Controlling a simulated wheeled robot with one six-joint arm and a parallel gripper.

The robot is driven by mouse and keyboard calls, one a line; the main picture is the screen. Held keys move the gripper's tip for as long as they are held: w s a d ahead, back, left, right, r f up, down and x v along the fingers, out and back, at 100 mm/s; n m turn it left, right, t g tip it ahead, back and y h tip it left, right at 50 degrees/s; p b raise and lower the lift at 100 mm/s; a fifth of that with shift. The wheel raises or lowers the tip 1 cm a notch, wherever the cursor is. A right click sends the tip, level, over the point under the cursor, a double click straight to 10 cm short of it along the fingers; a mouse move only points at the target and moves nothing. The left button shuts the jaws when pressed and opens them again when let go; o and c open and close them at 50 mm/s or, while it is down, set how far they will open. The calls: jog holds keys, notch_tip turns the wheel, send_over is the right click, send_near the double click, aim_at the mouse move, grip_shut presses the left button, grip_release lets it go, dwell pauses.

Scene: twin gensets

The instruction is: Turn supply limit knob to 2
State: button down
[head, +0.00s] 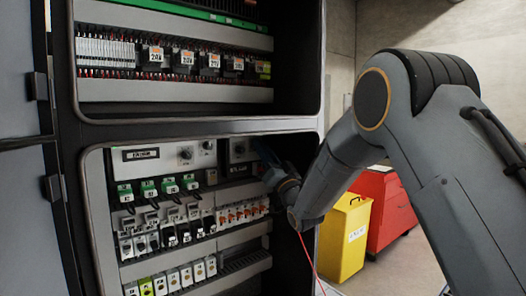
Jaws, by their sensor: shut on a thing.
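My gripper (266,155) reaches in from the right to the upper right of the lower cabinet bay. Another small round knob (239,149) shows just left of the gripper on the same panel. The lettering is too small to read.
Green and grey breakers (148,189) fill the rows below the panels. The upper bay holds relays and terminals (184,57). An open grey door (20,150) stands at the left. A yellow bin (343,240) and a red cabinet (393,215) stand behind my arm. A thin red line hangs below the wrist.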

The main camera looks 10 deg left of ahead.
jog(key=shift+r, duration=0.1)
jog(key=c, duration=1.6)
grip_release()
jog(key=shift+c, duration=0.2)
jog(key=b+v, duration=0.2)
jog(key=v, duration=0.6)
